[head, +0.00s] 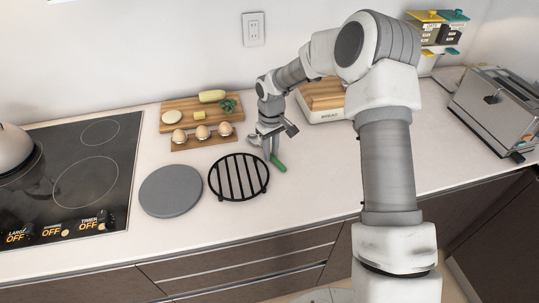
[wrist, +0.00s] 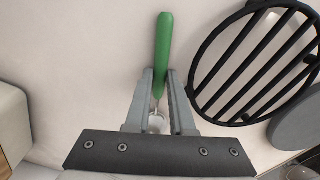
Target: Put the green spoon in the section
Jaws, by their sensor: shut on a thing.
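The green spoon (head: 278,163) is at the counter, right of the black trivet. In the wrist view its green handle (wrist: 163,45) points away from my gripper, and its metal part runs back between the fingers. The spoon's bowl is partly hidden by the gripper. I cannot tell whether the spoon touches the counter. No section for it is identifiable in these views.
A round black trivet (head: 238,178) and a grey disc (head: 170,191) lie left of my gripper. An egg holder (head: 203,140) and a cutting board (head: 190,105) lie behind. A bread box (head: 325,112), toaster (head: 497,107) and cooktop (head: 75,176) stand around. The drawers (head: 240,262) below are closed.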

